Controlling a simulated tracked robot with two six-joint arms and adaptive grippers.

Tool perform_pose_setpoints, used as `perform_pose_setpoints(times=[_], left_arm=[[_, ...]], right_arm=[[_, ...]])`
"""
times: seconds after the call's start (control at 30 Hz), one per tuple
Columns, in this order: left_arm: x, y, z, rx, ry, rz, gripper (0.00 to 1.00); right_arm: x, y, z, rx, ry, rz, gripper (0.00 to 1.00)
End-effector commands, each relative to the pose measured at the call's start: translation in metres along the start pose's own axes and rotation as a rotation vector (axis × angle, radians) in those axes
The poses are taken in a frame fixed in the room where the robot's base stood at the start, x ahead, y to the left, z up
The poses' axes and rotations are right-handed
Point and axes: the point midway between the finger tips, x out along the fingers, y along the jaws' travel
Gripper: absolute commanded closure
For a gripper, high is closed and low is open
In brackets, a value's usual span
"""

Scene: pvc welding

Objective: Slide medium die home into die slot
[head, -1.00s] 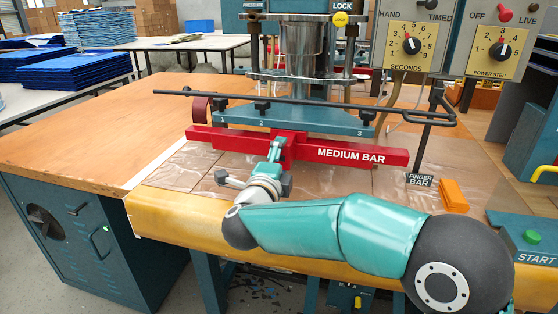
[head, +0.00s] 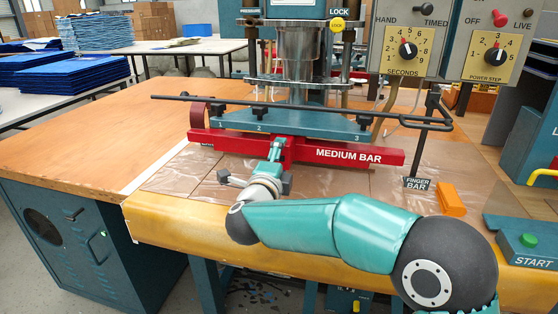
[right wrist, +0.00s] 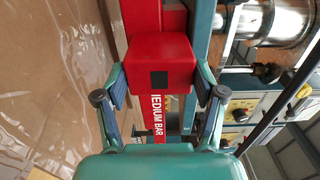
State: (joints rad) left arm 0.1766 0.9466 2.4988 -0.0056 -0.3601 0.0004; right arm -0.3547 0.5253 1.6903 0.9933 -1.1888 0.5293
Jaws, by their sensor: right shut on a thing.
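The red medium bar (head: 348,156) lies along the front of the press, close against and partly under the front edge of the teal press plate (head: 300,128) marked 1, 2, 3. The die slot itself is hidden behind the bar, so how deep the bar sits cannot be told. My right gripper (head: 275,152) is shut on the bar's red middle block. In the right wrist view, the gripper's two fingers (right wrist: 162,88) stand on either side of this block (right wrist: 160,66). My left gripper is not in view.
A dark finger bar (head: 300,103) runs across the front of the press above the plate. Clear sheet (head: 205,170) covers the table front. An orange block (head: 451,201) and the START box (head: 527,242) are at right. The wooden tabletop (head: 90,150) at left is clear.

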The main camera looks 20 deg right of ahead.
Motion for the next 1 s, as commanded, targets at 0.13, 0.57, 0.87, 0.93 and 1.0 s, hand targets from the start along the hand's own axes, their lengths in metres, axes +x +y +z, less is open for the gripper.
perform_pose_setpoints(times=[0.13, 0.57, 0.87, 0.93, 1.0], left_arm=[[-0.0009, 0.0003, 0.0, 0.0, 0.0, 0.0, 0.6], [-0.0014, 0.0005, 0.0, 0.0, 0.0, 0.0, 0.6], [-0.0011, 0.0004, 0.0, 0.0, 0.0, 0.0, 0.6], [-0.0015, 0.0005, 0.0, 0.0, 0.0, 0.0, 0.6], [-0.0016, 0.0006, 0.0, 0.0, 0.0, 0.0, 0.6]], right_arm=[[0.0039, -0.0034, -0.0006, 0.002, 0.002, -0.007, 1.0], [0.0083, -0.0025, -0.0005, 0.001, 0.001, -0.005, 0.01], [0.0078, 0.0023, -0.0001, -0.002, 0.0, 0.005, 0.01], [0.0058, 0.0018, 0.0002, -0.001, -0.001, 0.004, 0.01], [0.001, 0.0014, 0.0007, -0.001, -0.002, 0.003, 0.01]])
